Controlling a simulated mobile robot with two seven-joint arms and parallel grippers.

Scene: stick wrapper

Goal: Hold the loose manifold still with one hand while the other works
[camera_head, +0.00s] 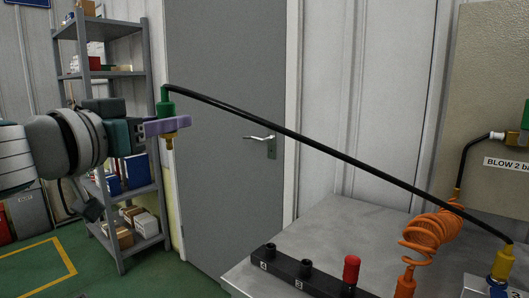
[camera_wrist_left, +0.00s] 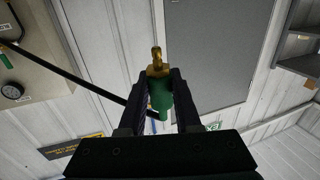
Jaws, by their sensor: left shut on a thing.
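The black manifold bar (camera_head: 285,270) lies on the grey table, with numbered ports along it. A red plug (camera_head: 351,268) stands upright on it; its right end is cut off by the frame. No gripper touches the visible part of it. My left gripper (camera_head: 167,127) is shut on a green connector (camera_head: 166,106) with a brass tip pointing down, held in the air left of the table. The connector also shows between the fingers in the left wrist view (camera_wrist_left: 158,95). A black hose (camera_head: 300,138) runs from it to a yellow connector (camera_head: 502,263) at the right. My right gripper is out of view.
An orange coiled hose (camera_head: 428,237) rises beside the manifold's right end, under the black hose. A beige panel (camera_head: 490,60) stands at the back right. The table (camera_head: 345,225) is bare behind the manifold. A grey door (camera_head: 225,150) and a shelf rack (camera_head: 103,72) are behind.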

